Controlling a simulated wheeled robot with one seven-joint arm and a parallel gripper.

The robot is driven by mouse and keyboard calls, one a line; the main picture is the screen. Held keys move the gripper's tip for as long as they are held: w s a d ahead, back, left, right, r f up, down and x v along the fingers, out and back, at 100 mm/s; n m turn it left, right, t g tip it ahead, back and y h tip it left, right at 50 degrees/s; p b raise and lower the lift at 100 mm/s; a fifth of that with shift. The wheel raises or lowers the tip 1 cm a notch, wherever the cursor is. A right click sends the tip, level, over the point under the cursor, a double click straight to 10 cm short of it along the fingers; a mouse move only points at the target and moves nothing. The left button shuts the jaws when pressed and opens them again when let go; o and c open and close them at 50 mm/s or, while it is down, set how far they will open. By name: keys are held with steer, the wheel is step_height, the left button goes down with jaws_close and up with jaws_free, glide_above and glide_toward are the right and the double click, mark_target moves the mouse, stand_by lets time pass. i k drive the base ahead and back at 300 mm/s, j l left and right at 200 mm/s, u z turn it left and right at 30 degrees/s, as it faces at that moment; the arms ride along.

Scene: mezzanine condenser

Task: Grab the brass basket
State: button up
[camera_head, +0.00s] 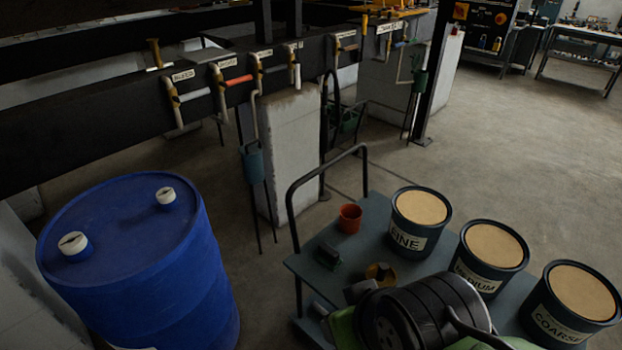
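A small brass-coloured round object (380,272) sits on the grey-blue cart top (322,238), just behind the large black ribbed cylinder. It may be the brass basket, but it is small and partly covered, so its shape is hard to tell. A red-orange cup (350,218) stands behind it to the left. A small dark green object (328,257) lies to its left. I cannot make out my gripper's fingers in this view.
Buckets labelled FINE (420,207), a middle one (492,252) and COARSE (572,300) line the cart's right side. A black ribbed cylinder (425,315) with green parts fills the bottom foreground. A blue drum (130,250) stands left.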

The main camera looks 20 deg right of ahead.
mark_target(384, 275)
steer(key=z, duration=1.05)
steer(key=i+j+z, duration=0.1)
steer(key=j+z, duration=0.15)
steer(key=i+j+z, duration=0.1)
steer(key=j+z, duration=0.15)
steer(key=j, duration=0.15)
